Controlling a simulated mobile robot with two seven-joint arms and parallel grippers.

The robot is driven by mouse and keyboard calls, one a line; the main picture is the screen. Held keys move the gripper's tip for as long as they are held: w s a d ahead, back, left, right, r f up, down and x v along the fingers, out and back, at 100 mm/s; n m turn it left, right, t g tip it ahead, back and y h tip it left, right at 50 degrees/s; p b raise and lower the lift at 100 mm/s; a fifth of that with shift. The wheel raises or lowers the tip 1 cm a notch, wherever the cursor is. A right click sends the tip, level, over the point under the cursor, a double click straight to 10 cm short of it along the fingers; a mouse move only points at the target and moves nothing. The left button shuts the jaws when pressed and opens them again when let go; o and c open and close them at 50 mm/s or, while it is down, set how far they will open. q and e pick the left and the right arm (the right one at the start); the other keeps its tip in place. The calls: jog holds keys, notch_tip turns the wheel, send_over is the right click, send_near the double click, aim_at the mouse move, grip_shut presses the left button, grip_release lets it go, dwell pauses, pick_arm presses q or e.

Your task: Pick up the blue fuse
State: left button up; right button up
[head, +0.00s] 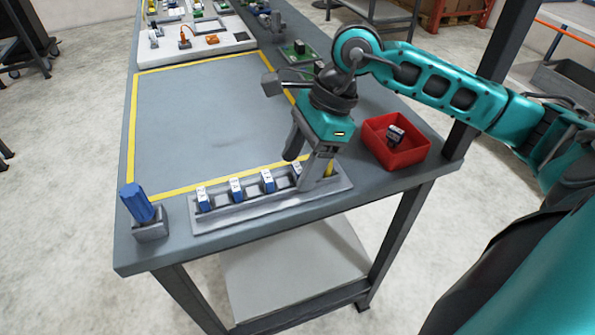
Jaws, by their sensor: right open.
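A grey dispenser rack (240,212) lies along the front edge of the table. In it stand several blue fuses with white tops: one at the left end (203,199), a second (236,189), a third (267,181) and a fourth (296,168), partly hidden by my right gripper. A yellow piece (330,169) shows at the rack's right end, behind a finger. My right gripper (300,171) is open, pointing down over the right part of the rack, around or just above the fourth blue fuse; contact cannot be told. My left gripper is out of view.
A blue object (137,203) in a grey holder (151,231) stands at the left corner. The yellow-bordered area (195,115) is clear. A white board with parts (205,45) lies behind.

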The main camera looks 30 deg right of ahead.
jog(key=shift+c, duration=0.5)
grip_shut()
